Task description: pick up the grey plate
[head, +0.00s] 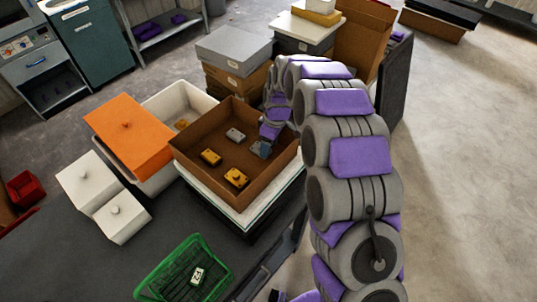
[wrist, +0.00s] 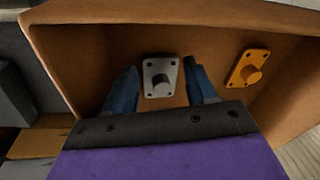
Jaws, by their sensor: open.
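In the head view a small grey plate (head: 235,135) with a raised knob lies inside a brown box. My gripper (head: 260,149) is low inside the box, just right of that plate. In the wrist view a grey plate (wrist: 160,77) with a round peg and corner holes shows between the two blue fingers of my gripper (wrist: 161,88). The fingers are apart, one on each side of it, and hold nothing. Whether they touch the plate I cannot tell.
The brown box (head: 196,175) has raised walls around the gripper. Two yellow plates (head: 211,157) lie in it; one yellow plate (wrist: 248,68) shows right of the grey plate in the wrist view. An orange lid (head: 128,132), white lidded containers (head: 122,218) and a green basket (head: 186,270) stand nearby.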

